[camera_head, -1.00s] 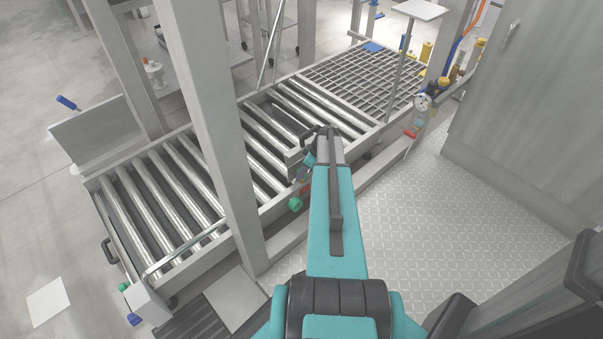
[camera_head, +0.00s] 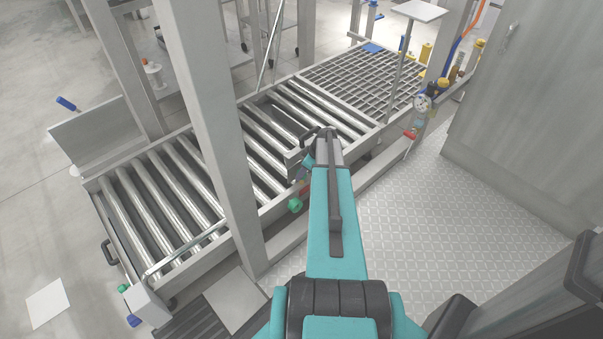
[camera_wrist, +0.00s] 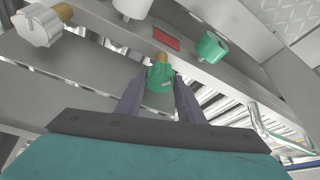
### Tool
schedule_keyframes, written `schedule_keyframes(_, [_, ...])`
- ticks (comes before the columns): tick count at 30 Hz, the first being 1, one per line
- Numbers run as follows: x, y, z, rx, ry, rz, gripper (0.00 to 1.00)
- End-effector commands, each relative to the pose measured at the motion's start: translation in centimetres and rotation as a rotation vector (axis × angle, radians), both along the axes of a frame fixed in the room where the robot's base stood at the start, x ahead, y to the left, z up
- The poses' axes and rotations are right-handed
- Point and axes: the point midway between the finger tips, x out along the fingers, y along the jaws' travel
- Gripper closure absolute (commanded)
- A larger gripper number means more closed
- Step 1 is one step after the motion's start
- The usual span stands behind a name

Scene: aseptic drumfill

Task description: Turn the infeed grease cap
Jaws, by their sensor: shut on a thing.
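A green fluted cap (camera_wrist: 160,78) on a brass-coloured stem sits between the two fingers of my gripper (camera_wrist: 160,92) in the wrist view. The fingers are shut on it, one on each side. A second green cap (camera_wrist: 212,46) is on the same grey frame beyond a red label (camera_wrist: 166,38), apart from the fingers. One green cap (camera_head: 295,205) shows on the conveyor's near side in the head view. There my arm reaches to that side and my fingers are hidden behind the wrist.
A roller conveyor (camera_head: 180,185) runs to a grating (camera_head: 365,80). A grey post (camera_head: 215,130) stands left of my arm. A pale fluted knob (camera_wrist: 38,25) is at the wrist view's upper left. The tread-plate floor (camera_head: 430,220) on the right is clear.

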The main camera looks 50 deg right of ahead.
Motion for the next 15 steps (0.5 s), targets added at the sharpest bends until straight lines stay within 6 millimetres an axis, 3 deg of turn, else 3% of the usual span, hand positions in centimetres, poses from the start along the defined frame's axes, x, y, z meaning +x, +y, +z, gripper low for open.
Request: schedule_keyframes(15, [-0.14, 0.54, 0.02, 0.004, 0.002, -0.32, 0.88])
